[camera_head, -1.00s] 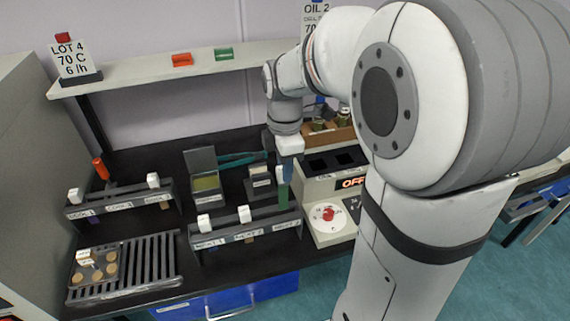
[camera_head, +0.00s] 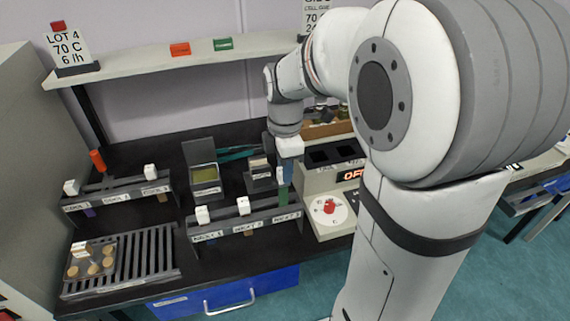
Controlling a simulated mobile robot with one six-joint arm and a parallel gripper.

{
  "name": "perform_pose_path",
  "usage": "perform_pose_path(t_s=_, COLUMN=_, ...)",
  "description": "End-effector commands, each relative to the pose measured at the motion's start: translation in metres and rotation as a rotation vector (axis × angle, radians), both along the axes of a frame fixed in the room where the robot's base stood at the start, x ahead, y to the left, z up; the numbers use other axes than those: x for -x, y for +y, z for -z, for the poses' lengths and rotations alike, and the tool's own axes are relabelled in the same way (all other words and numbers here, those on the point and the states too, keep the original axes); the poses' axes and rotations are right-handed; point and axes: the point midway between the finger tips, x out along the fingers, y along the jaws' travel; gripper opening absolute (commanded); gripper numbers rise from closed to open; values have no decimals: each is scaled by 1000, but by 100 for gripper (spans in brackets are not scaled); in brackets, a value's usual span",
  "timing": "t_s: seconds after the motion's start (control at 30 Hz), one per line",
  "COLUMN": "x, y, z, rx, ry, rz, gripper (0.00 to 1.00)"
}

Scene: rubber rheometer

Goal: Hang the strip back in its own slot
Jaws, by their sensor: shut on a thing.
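My gripper (camera_head: 284,172) is shut on a strip (camera_head: 283,191) that hangs down with its green part showing. Gripper and strip are at the right end of the front rack (camera_head: 222,227), above its third label. Two white-topped strips (camera_head: 203,214) (camera_head: 243,205) stand in this rack's left and middle places. I cannot tell whether the held strip's lower end is inside the right slot or just behind or above it. The fingertips are small and partly hidden.
A rear-left rack (camera_head: 120,195) also holds white-topped strips, with an orange-red handle (camera_head: 97,161) behind it. A slatted tray (camera_head: 148,255) with round tan pieces lies front left. An open box (camera_head: 204,176) stands behind the front rack.

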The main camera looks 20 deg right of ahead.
Motion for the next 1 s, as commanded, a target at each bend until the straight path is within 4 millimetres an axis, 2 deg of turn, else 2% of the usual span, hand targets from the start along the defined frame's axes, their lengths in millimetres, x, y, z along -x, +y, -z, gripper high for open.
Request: perform_pose_path(t_s=1.0, x=0, y=0, z=53, rx=0, ry=0, rz=1, gripper=4)
